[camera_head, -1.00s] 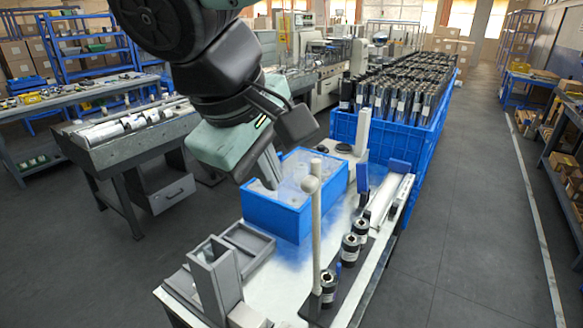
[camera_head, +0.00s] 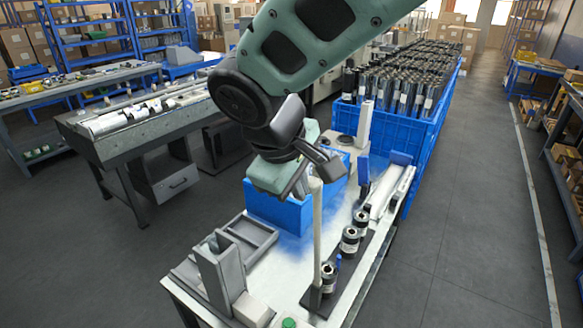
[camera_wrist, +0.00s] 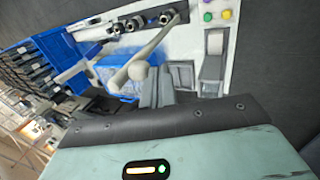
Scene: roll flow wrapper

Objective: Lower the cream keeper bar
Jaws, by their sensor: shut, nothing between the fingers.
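The cream keeper bar (camera_head: 317,235) stands upright at the near end of a dark base plate that carries several black rolls (camera_head: 350,239). In the wrist view the bar (camera_wrist: 156,44) runs slantwise, with a round cream knob (camera_wrist: 138,70) close to my fingers. My gripper (camera_head: 297,190) is at the height of the bar's top, just left of it. The fingers (camera_wrist: 158,88) are shut and empty. I cannot tell whether they touch the bar.
A blue bin (camera_head: 283,212) stands behind my gripper on the pale table. A grey holder (camera_head: 218,275) and a grey tray (camera_head: 250,240) are at the left. A large blue crate (camera_head: 400,130) of dark rolls is behind. A green button (camera_head: 289,323) shows at the near edge.

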